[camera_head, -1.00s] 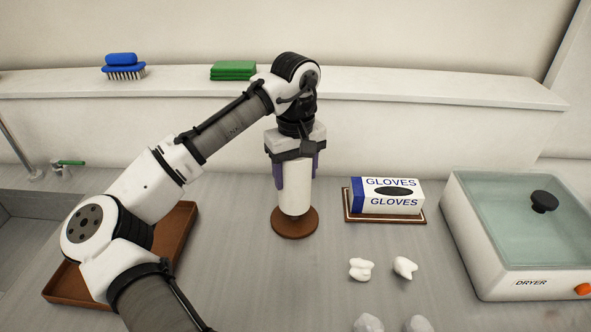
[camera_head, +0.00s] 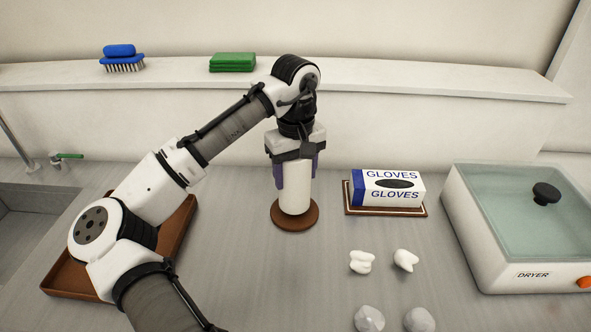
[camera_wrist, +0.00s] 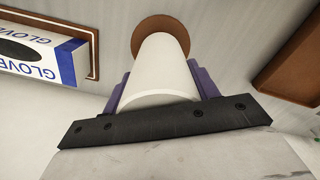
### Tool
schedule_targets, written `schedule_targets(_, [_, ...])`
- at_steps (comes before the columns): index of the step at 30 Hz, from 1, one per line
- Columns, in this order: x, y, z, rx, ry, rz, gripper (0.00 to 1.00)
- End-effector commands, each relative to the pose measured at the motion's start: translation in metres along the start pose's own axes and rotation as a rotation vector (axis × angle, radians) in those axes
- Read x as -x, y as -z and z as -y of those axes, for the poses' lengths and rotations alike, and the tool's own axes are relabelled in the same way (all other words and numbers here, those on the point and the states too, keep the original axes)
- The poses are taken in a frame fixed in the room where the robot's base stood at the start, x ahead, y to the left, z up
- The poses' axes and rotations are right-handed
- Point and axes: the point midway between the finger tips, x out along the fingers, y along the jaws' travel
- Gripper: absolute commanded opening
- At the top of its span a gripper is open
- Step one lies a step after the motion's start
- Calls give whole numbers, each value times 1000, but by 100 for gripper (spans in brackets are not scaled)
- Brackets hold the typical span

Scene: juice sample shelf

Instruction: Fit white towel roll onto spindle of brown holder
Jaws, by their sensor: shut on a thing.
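The white towel roll (camera_head: 296,187) stands upright over the round brown base of the holder (camera_head: 283,222) in the head view. Its lower end appears to be at or just above the base, which shows all around it. The spindle is hidden by the roll. My gripper (camera_head: 295,174) is shut on the roll's upper part, with one purple finger on each side. In the wrist view, the roll (camera_wrist: 163,75) lies between the purple fingers and points at the brown base (camera_wrist: 140,32). I cannot tell whether the roll touches the base.
A gloves box (camera_head: 390,188) stands on a small brown tray to the right. A dryer (camera_head: 530,255) is at far right. Several white lumps (camera_head: 362,262) lie in front. A brown tray (camera_head: 65,283) is under my arm at left. A brush and green pads sit on the shelf (camera_head: 420,82).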

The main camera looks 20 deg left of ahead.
Motion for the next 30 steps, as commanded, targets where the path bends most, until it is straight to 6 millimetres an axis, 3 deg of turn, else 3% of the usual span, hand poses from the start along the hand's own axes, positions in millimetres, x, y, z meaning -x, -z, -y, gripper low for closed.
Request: schedule_targets(30, [-6, 0, 0, 0, -3, 1, 30])
